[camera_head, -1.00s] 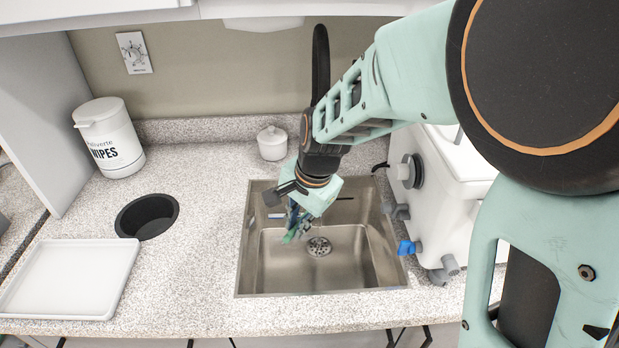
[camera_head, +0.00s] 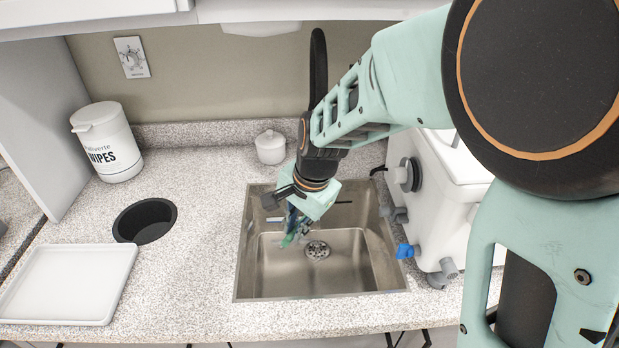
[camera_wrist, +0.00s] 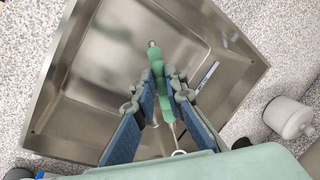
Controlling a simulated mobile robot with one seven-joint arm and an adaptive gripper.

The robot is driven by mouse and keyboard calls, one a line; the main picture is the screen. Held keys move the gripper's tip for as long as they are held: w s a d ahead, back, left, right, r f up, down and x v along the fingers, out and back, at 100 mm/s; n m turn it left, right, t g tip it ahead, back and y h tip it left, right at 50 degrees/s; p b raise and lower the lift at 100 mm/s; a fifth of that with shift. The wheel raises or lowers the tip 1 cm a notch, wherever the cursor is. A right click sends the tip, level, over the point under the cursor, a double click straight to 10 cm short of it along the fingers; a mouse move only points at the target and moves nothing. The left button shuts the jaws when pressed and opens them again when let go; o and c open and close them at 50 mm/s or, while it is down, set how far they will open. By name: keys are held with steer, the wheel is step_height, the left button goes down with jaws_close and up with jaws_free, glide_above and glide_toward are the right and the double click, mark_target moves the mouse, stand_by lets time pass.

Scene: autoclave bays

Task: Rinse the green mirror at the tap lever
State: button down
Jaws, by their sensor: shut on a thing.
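The green mirror (camera_wrist: 158,92) has a slim green handle with a metal tip; a small round ring shows at its near end in the wrist view. My gripper (camera_wrist: 160,78) is shut on the handle between its blue-padded fingers. In the head view my gripper (camera_head: 293,232) points down over the left part of the steel sink (camera_head: 345,270), with a bit of the green mirror (camera_head: 288,240) showing below.
The white tank (camera_head: 425,230) with grey spouts stands close at the sink's right. A small lidded white jar (camera_head: 270,147) stands behind the sink. A white tray (camera_head: 70,285), a round black opening (camera_head: 146,221) and a wipes tub (camera_head: 108,145) are at the left.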

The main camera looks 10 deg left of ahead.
mark_target(291, 232)
steer(key=s+r+p, duration=0.3)
steer(key=s+r, duration=0.1)
steer(key=s, duration=0.1)
steer(key=shift+d+p, duration=0.15)
steer(key=shift+p, duration=0.2)
steer(key=shift+s, duration=0.15)
stand_by(0.4)
